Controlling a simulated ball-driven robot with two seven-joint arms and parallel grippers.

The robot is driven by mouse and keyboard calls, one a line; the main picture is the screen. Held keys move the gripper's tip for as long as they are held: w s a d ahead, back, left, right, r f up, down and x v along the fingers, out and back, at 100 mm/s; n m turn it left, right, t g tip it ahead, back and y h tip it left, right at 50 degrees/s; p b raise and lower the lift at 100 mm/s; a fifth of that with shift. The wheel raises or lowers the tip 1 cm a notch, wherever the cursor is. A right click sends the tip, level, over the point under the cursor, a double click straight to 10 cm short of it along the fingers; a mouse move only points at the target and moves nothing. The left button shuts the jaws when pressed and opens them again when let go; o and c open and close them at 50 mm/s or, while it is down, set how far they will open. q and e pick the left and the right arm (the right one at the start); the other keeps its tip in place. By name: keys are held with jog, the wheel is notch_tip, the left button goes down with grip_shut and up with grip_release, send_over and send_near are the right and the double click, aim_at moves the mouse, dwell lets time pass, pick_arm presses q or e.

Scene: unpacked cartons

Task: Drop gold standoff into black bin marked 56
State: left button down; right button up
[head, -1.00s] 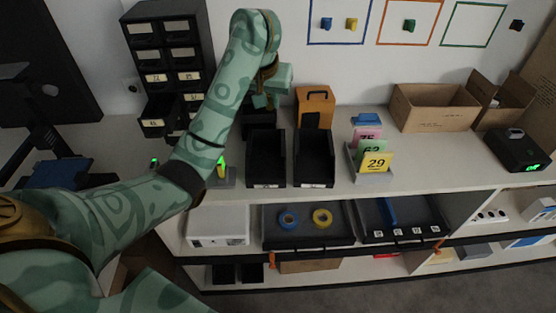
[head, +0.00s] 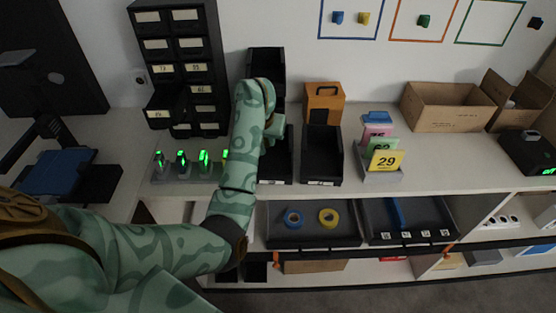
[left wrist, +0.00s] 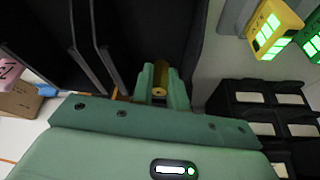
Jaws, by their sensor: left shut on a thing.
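The gold standoff (left wrist: 159,91) shows in the left wrist view as a small gold cylinder with a hole in its end, between my left fingertips. My left gripper (left wrist: 162,84) is shut on it; in the head view the gripper (head: 275,128) is partly hidden by its own wrist. It is over the left front black bin (head: 282,170), whose left part my arm covers. A second black bin (head: 322,150) stands to its right, and another black bin (head: 265,65) stands behind. The bin labels are too small to read. Black bin walls (left wrist: 85,45) lie beyond the fingers in the wrist view.
A black drawer cabinet (head: 172,55) with an open drawer (head: 165,110) and several green-lit devices (head: 204,162) are to the left. An orange box (head: 324,102), number cards (head: 386,160) and cardboard cartons (head: 440,105) are to the right.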

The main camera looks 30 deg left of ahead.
pick_arm(q)
jog(key=shift+f, duration=0.15)
jog(key=c, duration=1.3)
grip_release()
